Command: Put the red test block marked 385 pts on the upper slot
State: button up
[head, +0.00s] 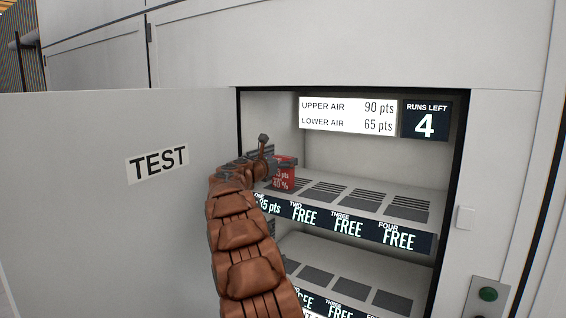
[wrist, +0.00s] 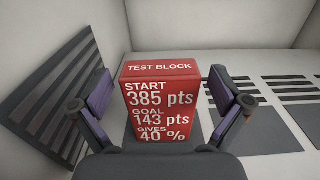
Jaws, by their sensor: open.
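The red test block (wrist: 160,105) stands upright on the upper shelf, and its face reads START 385 pts, GOAL 143 pts, GIVES 40 %. In the head view the block (head: 284,176) stands at the left end of the upper shelf (head: 365,200), in slot one, partly hidden by my arm. My gripper (wrist: 170,112) is open, with one finger on each side of the block and gaps visible between fingers and block. In the head view my gripper (head: 262,160) is at the block, its fingers partly hidden.
Upper slots two, three and four read FREE. A lower shelf (head: 345,283) with grey pads lies below. The open TEST door (head: 120,200) is at the left, close to my arm. A display (head: 347,115) reads upper air 90 pts, lower air 65 pts. A green button (head: 488,294) is at right.

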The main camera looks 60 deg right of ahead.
jog(key=a+b, duration=0.2)
jog(key=a, duration=0.9)
jog(key=shift+s+b, duration=0.25)
jog(key=shift+b, duration=0.1)
jog(key=shift+a+f, duration=0.1)
jog(key=s+a+f+m+y, duration=0.6)
jog(key=s+a+f, duration=0.4)
jog(key=a, duration=0.8)
jog(key=s+a+f+m+g+y, duration=0.1)
jog(key=s+a+f+m+y, duration=0.5)
jog(key=a, duration=1.3)
jog(key=s+a+f+m+g+y, duration=0.1)
jog(key=s+a+f+m+y, duration=0.5)
jog(key=s+a+f, duration=0.7)
jog(key=s+a, duration=0.5)
jog(key=shift+a+f, duration=0.2)
jog(key=shift+f, duration=0.15)
jog(key=shift+r+p, duration=0.85)
